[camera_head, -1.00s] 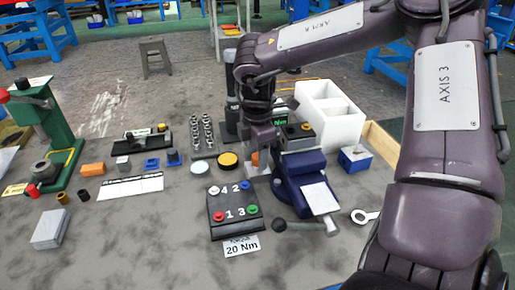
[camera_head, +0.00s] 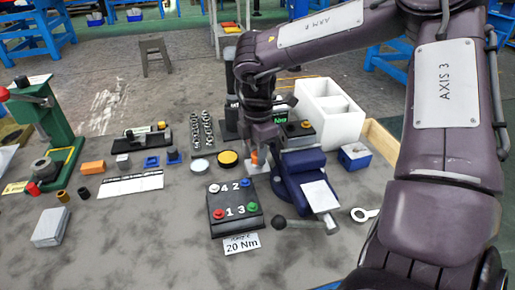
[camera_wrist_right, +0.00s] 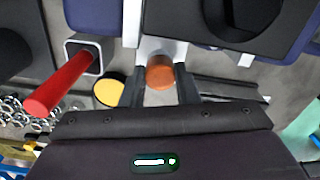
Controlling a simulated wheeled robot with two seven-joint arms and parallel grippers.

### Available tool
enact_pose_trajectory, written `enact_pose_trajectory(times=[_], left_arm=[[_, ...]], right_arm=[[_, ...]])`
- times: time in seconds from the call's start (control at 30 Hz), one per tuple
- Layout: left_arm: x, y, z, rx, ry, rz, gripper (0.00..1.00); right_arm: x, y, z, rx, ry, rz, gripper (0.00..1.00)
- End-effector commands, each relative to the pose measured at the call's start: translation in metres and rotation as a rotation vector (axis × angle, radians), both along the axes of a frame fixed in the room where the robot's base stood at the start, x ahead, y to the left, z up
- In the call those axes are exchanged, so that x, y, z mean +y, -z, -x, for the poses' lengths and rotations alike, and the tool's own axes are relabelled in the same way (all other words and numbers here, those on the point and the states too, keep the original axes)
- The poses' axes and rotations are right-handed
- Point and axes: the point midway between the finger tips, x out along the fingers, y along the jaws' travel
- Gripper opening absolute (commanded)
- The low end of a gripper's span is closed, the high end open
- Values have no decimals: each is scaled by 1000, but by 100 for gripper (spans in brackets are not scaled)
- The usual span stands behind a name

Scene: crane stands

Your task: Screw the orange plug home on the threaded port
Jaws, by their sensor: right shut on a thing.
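The orange plug (camera_wrist_right: 160,73) is between the two dark fingers of my right gripper (camera_wrist_right: 160,84) in the right wrist view, and the fingers are shut on its sides. In the head view the orange plug (camera_head: 254,157) shows as a small patch below my right gripper (camera_head: 259,158), beside the blue vise (camera_head: 291,180). A whitish block (camera_head: 258,169) is just below the plug. The threaded port itself is hidden, so I cannot tell how deep the plug sits. My left gripper is not in view.
A white divided box (camera_head: 329,115) is behind right. A yellow disc (camera_head: 227,158) and a pale disc (camera_head: 199,166) lie left. A red-handled tool (camera_wrist_right: 62,83) is close in the wrist view.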

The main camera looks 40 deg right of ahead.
Motion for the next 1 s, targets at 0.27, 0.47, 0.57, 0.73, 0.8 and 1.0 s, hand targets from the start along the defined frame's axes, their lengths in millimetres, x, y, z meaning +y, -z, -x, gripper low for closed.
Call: enact_pose_trajectory(times=[0.27,0.47,0.57,0.73,0.8,1.0], left_arm=[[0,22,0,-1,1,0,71],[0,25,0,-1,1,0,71],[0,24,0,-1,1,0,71],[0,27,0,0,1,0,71],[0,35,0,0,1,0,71],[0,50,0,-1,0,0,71]], right_arm=[[0,4,-1,-2,325,-1,0],[0,1,0,-1,454,0,0],[0,0,0,-1,453,0,0],[0,2,0,-1,479,-1,0],[0,4,0,-2,558,0,0],[0,4,-1,-2,839,-1,0]])
